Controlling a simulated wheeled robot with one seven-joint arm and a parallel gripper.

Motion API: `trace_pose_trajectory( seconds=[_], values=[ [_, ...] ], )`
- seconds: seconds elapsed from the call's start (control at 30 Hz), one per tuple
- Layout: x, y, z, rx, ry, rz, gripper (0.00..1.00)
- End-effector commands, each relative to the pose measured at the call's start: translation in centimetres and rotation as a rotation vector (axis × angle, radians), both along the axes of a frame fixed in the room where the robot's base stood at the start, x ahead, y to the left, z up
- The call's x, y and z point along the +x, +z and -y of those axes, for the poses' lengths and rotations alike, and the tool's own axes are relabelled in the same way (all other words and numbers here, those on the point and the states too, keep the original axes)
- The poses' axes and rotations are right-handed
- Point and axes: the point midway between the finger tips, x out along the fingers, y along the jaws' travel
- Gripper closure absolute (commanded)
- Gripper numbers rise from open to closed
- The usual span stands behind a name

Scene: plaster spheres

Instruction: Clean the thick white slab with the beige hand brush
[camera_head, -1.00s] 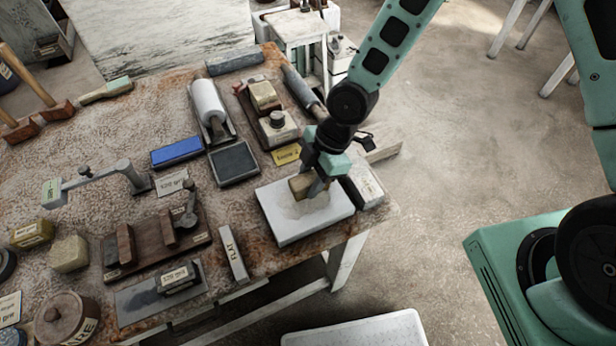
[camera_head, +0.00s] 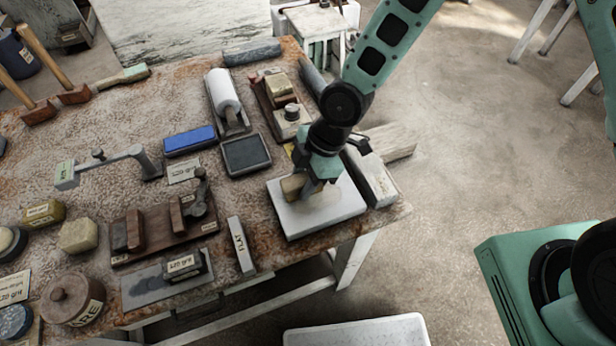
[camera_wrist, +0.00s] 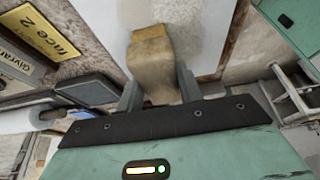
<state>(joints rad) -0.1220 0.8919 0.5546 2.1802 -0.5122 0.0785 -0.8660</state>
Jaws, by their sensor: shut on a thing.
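The thick white slab (camera_head: 290,222) lies flat near the table's right front corner, with a faint greyish patch on its top. My gripper (camera_head: 309,188) is over the slab, shut on the beige hand brush (camera_head: 292,187). The brush is low at the slab's left part and looks to touch its top, though the contact itself is hidden. In the wrist view the brush (camera_wrist: 152,58) sits between the fingers of my gripper (camera_wrist: 158,88), over the slab (camera_wrist: 205,25), where a greyish area shows beside it.
A pale block (camera_head: 371,180) stands close along the slab's right side. A bar marked FLAT (camera_head: 240,245) lies to the left. A dark square stone (camera_head: 246,155) and a wooden plane-like tool (camera_head: 285,105) are behind. The table edge is just in front.

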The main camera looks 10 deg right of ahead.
Motion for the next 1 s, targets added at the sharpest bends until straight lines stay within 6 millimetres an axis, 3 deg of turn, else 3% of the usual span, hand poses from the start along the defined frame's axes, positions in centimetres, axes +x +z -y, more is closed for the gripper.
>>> trace_pose_trajectory(
  seconds=[0.27, 0.53, 1.0],
  values=[
    [0.1, 0.3, 0.3, 0.0, -0.001, 0.0, 0.82],
    [0.5, 1.5, 1.9, 0.0, -0.001, -0.001, 0.82],
    [0.6, 1.2, 2.1, 0.0, 0.0, 0.0, 0.82]
  ],
)
